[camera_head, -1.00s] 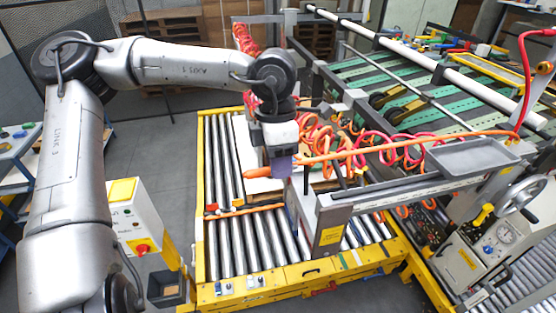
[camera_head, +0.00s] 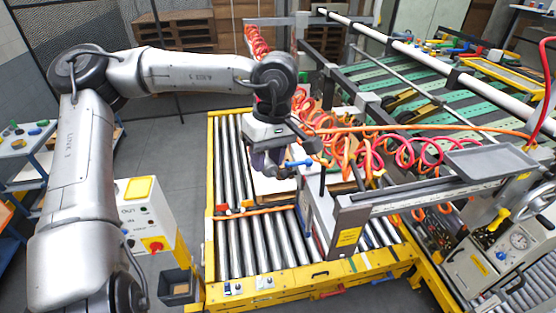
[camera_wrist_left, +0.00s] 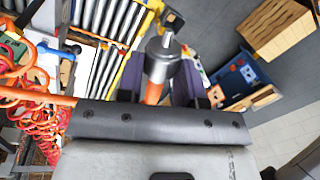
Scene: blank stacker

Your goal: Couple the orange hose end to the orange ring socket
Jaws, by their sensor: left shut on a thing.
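My left gripper (camera_head: 272,163) is over the roller table near its middle and is shut. In the left wrist view its two dark fingers (camera_wrist_left: 160,82) close around the hose end (camera_wrist_left: 153,92), which is orange with a grey metal collar and nose pointing away from the wrist. In the head view the gripper hides the hose end. The orange hose (camera_head: 400,129) runs to the right from the gripper; it also shows at the left of the wrist view (camera_wrist_left: 35,96). I cannot make out the orange ring socket. My right gripper is not in view.
Red and orange coiled hoses (camera_head: 345,145) hang close right of the gripper. A grey beam (camera_head: 400,200) with a tray (camera_head: 490,158) crosses at right. A white control box (camera_head: 145,215) stands at front left. The rollers (camera_head: 235,245) in front are mostly clear.

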